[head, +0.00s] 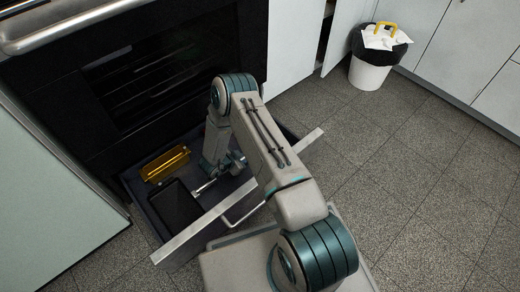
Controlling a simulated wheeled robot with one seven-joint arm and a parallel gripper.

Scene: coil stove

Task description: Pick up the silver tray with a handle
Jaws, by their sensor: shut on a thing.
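A flat rectangular tray (175,208) lies in the open drawer under the oven. Its inside looks dark, and a thin silvery handle (204,187) seems to reach from its right side toward my gripper. My gripper (222,176) is low inside the drawer, to the right of the tray. It looks shut on the handle end; the exact contact is small and partly hidden by my arm. I cannot tell whether the tray is lifted off the drawer floor.
A yellow loaf pan (165,163) lies behind the tray in the drawer (187,241). The oven (140,75) rises behind. A white bin (370,74) stands at the back right. The tiled floor (410,180) on the right is clear.

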